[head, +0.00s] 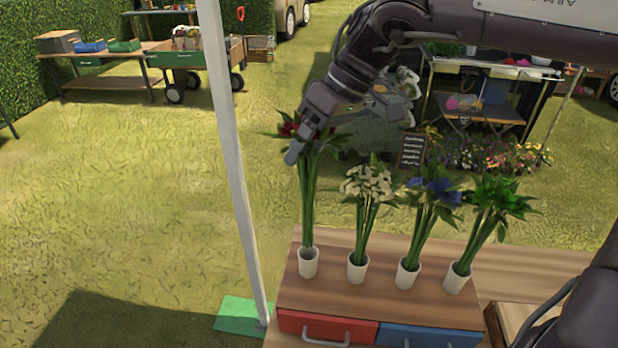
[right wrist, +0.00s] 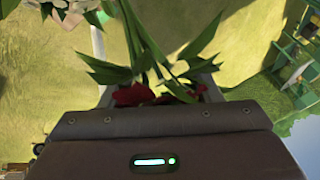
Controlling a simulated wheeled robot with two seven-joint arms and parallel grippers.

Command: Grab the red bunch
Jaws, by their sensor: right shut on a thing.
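The red bunch (head: 308,190) is a tall bundle of green stems with dark red flowers, at the left end of a row of bunches in the head view. Its stems reach down into a white cup (head: 308,265). My right gripper (head: 303,145) is shut on it near the top, just below the flowers, and partly hides them. In the right wrist view the red flowers (right wrist: 138,95) sit close against the gripper, with green leaves and stems beyond. The fingertips are mostly hidden there. My left gripper is not in view.
White (head: 366,185), blue (head: 437,190) and green (head: 490,200) bunches stand in cups to the right on a wooden top (head: 375,294). Below are a red drawer (head: 305,326) and a blue drawer (head: 430,338). A white pole (head: 235,160) rises close to the left.

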